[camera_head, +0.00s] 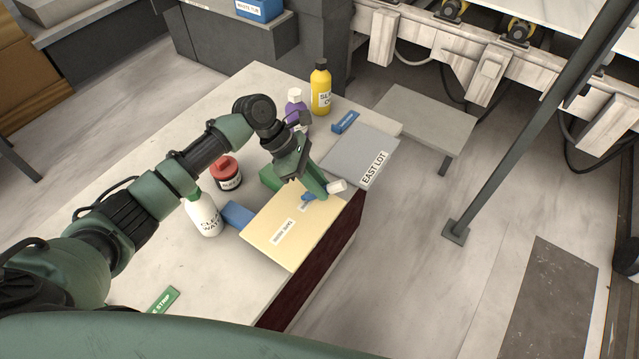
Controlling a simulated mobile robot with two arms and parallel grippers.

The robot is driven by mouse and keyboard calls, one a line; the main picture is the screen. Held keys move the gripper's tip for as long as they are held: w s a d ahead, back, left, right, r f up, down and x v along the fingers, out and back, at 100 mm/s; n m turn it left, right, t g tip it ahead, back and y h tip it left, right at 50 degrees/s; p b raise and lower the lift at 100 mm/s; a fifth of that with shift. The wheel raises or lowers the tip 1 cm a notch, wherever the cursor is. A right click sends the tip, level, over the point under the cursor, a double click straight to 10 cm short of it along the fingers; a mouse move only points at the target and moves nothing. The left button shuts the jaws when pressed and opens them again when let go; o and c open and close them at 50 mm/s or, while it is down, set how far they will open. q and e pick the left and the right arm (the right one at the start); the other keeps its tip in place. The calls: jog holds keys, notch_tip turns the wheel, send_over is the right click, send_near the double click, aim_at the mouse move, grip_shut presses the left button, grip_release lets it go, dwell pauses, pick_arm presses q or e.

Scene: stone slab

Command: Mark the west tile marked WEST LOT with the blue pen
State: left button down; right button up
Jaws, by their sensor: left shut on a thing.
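The beige tile (270,213) lies near the right edge of the slab top. It bears a small label (284,232) too small to read surely, and a second label partly hidden beside the gripper. My left gripper (318,191) is over the far right part of this tile, pointing down. It is shut on a white and blue thing, which I take for the blue pen (337,186); its white end sticks out to the right and blue shows to the left. I cannot tell whether it touches the tile. My right gripper is out of view.
A grey tile marked EAST LOT (352,151) lies beyond.

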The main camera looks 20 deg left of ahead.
aim_at(333, 187)
pick_arm(q)
jog(key=shift+f+p, duration=0.1)
jog(key=shift+p, duration=0.6)
dwell(2.1)
jog(key=shift+p, duration=0.35)
jog(key=shift+w+d+p, duration=0.15)
jog(key=shift+d+p, duration=0.6)
jog(key=shift+p, duration=0.7)
jog(key=shift+w+d+p, duration=0.1)
jog(key=shift+d+p, duration=0.65)
jog(key=shift+p, duration=0.7)
dwell(2.0)
